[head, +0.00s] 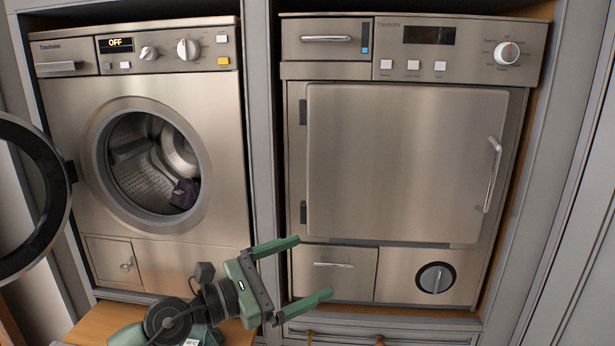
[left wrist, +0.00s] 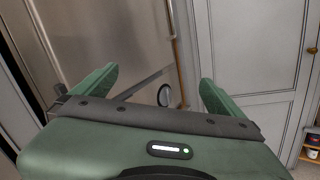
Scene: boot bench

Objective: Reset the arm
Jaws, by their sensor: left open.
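My left gripper (head: 309,270) is open and empty in the head view. Its two green fingers are spread apart and point right, in front of the lower left part of the dryer (head: 400,165). The left wrist view also shows the open gripper (left wrist: 158,88), with nothing between its fingers. My left arm comes in from the bottom left, above a wooden surface (head: 90,325). My right gripper is not in view.
A washing machine (head: 75,100) stands at left, its round door (head: 60,215) swung open to the left. A dark purple cloth (head: 185,193) lies in its drum. The dryer's big door is shut. Grey cabinet panels (head: 262,120) frame both machines.

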